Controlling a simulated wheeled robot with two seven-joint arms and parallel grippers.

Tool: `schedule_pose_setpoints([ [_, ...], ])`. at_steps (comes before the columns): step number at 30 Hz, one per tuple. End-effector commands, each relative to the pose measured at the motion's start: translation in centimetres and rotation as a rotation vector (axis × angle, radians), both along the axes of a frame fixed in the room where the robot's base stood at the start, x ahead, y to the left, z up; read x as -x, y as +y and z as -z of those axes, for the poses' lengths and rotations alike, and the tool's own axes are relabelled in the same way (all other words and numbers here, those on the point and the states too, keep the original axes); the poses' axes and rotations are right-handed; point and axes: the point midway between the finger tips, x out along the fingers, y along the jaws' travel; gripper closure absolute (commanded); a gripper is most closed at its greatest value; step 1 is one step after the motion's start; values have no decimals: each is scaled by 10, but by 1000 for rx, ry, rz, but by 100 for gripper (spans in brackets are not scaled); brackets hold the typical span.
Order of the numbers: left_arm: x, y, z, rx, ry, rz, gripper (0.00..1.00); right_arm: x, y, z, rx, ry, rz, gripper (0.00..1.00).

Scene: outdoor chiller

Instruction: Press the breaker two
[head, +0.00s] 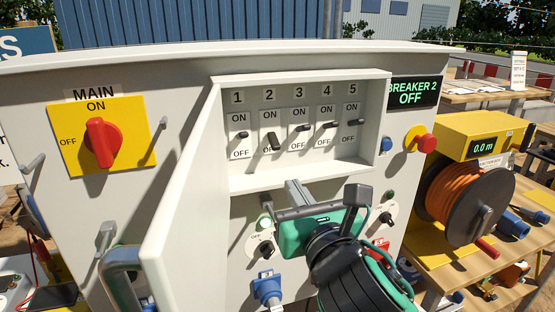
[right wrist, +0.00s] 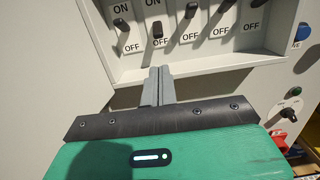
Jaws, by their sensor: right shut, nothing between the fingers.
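The breaker two switch (head: 274,141) is a dark lever under the number 2 in a recessed white panel, tilted down towards its OFF label. It also shows in the right wrist view (right wrist: 157,29). The display (head: 413,93) reads "BREAKER 2 OFF" in green. My right gripper (head: 293,184) is shut and empty, with its grey fingers at the lower edge of the recess. In the right wrist view its fingertips (right wrist: 160,72) are just below the breaker two lever and look apart from it. My left gripper is not in view.
Levers one (head: 243,134) and three (head: 302,128) flank lever two closely. An open cabinet door (head: 183,205) stands left of the recess. A red main knob (head: 103,142) is further left. A red button (head: 426,143) and an orange cable reel (head: 452,192) are right.

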Motion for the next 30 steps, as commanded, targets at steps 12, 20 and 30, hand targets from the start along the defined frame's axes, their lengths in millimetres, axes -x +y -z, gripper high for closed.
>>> schedule_pose_setpoints([
  [12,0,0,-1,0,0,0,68,-1,1,-2,12,-8,-1,100],
  [20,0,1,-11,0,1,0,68,-35,12,-7,10,-4,2,100],
  [30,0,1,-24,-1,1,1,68,-85,28,-11,11,-6,1,100],
])
